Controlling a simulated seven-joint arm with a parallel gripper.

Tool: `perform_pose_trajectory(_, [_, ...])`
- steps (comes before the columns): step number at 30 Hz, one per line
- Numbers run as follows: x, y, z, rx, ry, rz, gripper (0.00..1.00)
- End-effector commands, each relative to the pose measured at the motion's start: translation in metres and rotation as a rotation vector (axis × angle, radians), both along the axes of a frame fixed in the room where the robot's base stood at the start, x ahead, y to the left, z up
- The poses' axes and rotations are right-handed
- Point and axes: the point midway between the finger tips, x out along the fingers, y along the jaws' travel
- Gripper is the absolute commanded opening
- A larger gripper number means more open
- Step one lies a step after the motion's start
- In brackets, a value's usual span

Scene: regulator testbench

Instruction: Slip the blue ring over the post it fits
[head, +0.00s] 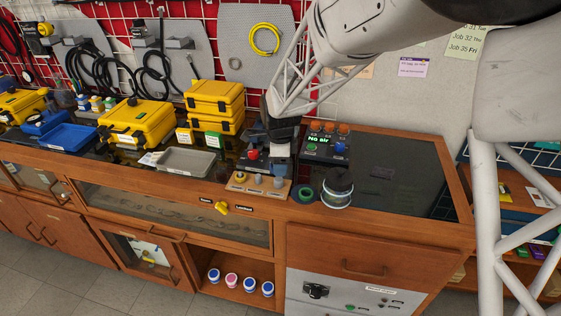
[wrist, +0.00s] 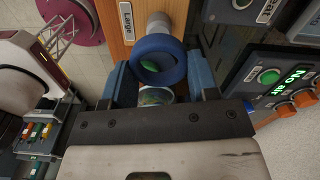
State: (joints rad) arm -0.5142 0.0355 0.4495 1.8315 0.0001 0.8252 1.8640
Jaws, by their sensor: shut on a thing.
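The blue ring (wrist: 160,47) is held between the blue fingers of my gripper (wrist: 162,76) in the wrist view. A pale grey post (wrist: 158,22) stands on the wooden board (wrist: 116,40), just past the ring, beside a label reading "Large". The ring's near face hides part of the post, and I cannot tell whether they touch. In the head view my gripper (head: 280,158) is over the right part of the post board (head: 243,188). The board's middle post (head: 258,180) looks bare, and a yellow ring (head: 241,176) is at its left post. The ring cannot be made out there.
A control box (head: 327,150) with a lit display stands right of my gripper. A green roll (head: 303,194) and a dark-lidded jar (head: 337,190) are at the bench front. A grey tray (head: 187,161) and yellow cases (head: 215,100) are left. The dark worktop at right is mostly clear.

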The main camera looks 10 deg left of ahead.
Motion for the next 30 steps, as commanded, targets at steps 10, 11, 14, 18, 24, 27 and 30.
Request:
perform_pose_trajectory(10, [0.0, 0.0, -0.026, -0.001, 0.002, 0.0, 0.32])
perform_pose_trajectory(11, [0.0, 0.0, -0.028, 0.0, 0.002, 0.0, 0.32])
perform_pose_trajectory(14, [0.0, 0.0, -0.036, 0.0, 0.002, 0.0, 0.32])
perform_pose_trajectory(18, [0.0, 0.0, -0.045, 0.0, 0.001, 0.0, 0.32])
perform_pose_trajectory(24, [0.0, 0.0, -0.053, 0.0, 0.0, 0.0, 0.32])
perform_pose_trajectory(27, [0.0, 0.0, -0.055, 0.0, 0.0, 0.0, 0.32])
perform_pose_trajectory(30, [0.0, 0.0, -0.056, 0.0, 0.0, 0.0, 0.32])
